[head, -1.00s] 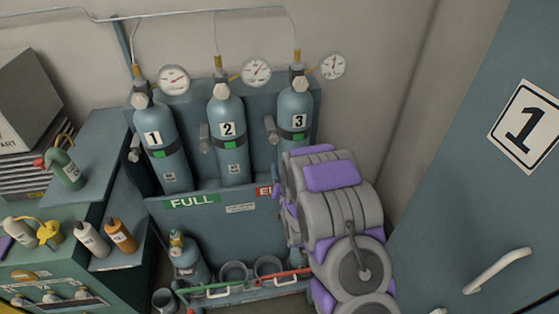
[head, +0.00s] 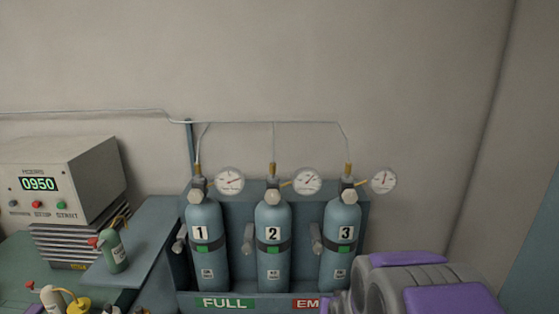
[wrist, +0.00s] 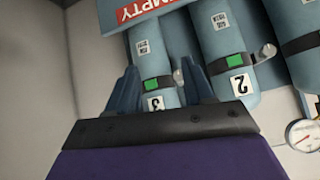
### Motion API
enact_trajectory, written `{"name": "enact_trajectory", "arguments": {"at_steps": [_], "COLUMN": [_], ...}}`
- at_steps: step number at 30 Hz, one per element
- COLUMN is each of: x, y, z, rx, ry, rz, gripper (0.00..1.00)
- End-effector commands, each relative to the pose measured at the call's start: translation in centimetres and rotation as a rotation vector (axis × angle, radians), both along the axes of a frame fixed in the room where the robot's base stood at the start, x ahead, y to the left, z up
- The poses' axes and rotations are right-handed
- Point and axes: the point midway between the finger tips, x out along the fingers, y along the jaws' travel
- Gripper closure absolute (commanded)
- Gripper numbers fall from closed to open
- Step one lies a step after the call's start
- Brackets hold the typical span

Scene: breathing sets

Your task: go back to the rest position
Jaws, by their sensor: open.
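My gripper (wrist: 159,68) shows in the wrist view with its two dark fingers apart and nothing between them. Cylinder 3 (wrist: 150,58) appears behind and between the fingers, upside down in that view. Cylinder 2 (wrist: 222,45) is to its right. In the head view my purple and grey arm (head: 425,285) fills the lower right corner, and its gripper end cannot be made out there. Cylinder 1 (head: 208,255), cylinder 2 and cylinder 3 (head: 341,250) stand upright in the blue rack.
Gauges, such as the one by cylinder 3 (head: 384,181), stick out beside the valves. A grey machine reading 0950 (head: 65,180) and a small green bottle (head: 113,250) are at the left. A blue surface (head: 540,260) edges in at the right.

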Motion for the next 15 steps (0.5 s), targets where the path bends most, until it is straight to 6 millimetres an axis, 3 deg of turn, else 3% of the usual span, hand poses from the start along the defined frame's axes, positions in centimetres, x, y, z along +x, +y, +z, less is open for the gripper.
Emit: {"name": "enact_trajectory", "arguments": {"at_steps": [1, 8, 15], "x": [-1.5, -10.4, -21.6], "y": [0.0, 0.2, 0.3], "z": [1.1, 3.5, 6.4], "rx": [-0.004, -0.027, -0.039], "ry": [0.044, 0.311, 0.587], "rz": [0.006, 0.044, 0.094], "gripper": [0.48, 0.48, 0.48]}}
